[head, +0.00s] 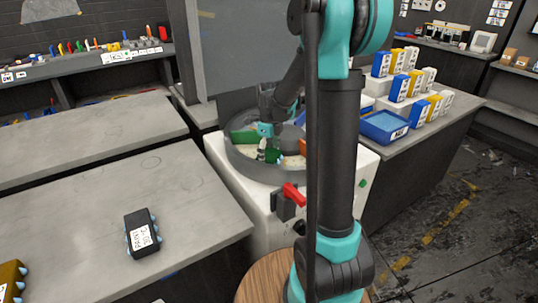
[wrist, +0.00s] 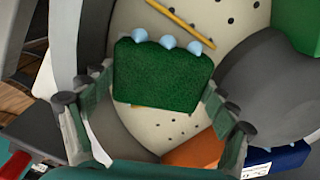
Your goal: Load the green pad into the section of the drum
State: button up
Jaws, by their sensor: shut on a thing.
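The green pad (wrist: 163,78), with pale blue knobs along its upper edge, is between the fingers of my gripper (wrist: 158,92) in the wrist view. My gripper is shut on it. In the head view my gripper (head: 268,145) reaches down inside the round grey drum (head: 240,165), with the green pad (head: 273,156) at its tips. The drum's pale, perforated floor (wrist: 150,20) shows behind the pad in the wrist view. I cannot tell whether the pad touches the floor. The grey central hub (wrist: 262,78) is right of the pad.
A second green piece (head: 243,137) and an orange piece (head: 302,147) are in the drum. A red lever (head: 293,194) is on the machine's front. A black pad (head: 142,232) lies on the left bench. A blue tray (head: 385,126) and boxes stand at right.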

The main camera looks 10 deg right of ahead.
jog(key=shift+f, duration=0.75)
jog(key=o, duration=1.1)
jog(key=shift+c, duration=0.2)
